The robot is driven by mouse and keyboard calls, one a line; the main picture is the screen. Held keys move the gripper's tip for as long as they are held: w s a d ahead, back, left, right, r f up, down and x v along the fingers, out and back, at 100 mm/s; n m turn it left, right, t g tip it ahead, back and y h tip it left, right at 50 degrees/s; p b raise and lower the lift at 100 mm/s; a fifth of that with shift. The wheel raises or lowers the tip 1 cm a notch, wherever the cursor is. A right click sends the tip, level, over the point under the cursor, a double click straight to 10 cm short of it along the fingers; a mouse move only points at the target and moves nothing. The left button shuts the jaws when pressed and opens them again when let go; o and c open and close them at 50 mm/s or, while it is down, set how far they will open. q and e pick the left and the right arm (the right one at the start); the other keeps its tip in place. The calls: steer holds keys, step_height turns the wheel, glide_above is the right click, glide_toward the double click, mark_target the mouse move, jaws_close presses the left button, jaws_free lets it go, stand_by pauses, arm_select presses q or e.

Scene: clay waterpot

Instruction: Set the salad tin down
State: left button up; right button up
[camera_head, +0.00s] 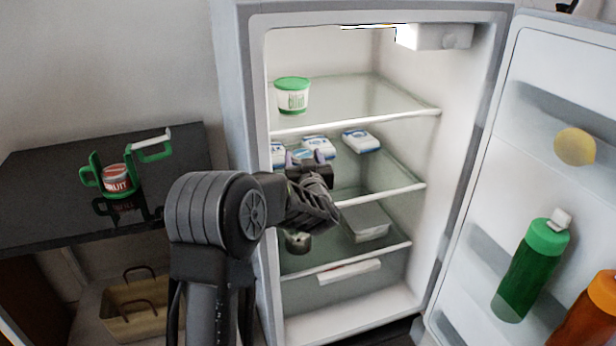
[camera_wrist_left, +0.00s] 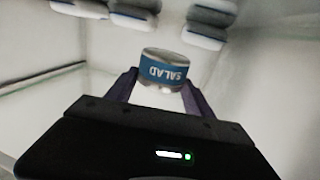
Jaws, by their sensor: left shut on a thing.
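The salad tin (camera_wrist_left: 163,70), short and round with a blue label, is between the two purple fingers of my left gripper (camera_wrist_left: 160,92) in the left wrist view. Its lettering reads upside down there. In the head view my left gripper (camera_head: 305,158) reaches into the open fridge at the middle shelf (camera_head: 385,168), near the white-and-blue packs. A little of the salad tin (camera_head: 302,153) shows between its fingers; the hand hides the rest. I cannot tell whether the tin touches the shelf. My right gripper is not in view.
White-and-blue packs (camera_head: 361,141) stand on the middle shelf. A green-lidded tub (camera_head: 292,96) is on the shelf above. A grey container (camera_head: 366,222) and a small round tin (camera_head: 298,242) are lower down. The open door (camera_head: 500,190) holds bottles at right.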

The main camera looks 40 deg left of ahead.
arm_select(q)
steer(key=shift+f, duration=0.7)
steer(key=shift+f+b, duration=0.55)
steer(key=shift+f, duration=1.3)
steer(key=shift+f, duration=0.15)
steer(key=o, duration=1.7)
steer(key=shift+o, duration=0.2)
steer(key=p+v, duration=0.1)
steer(key=v, duration=1.1)
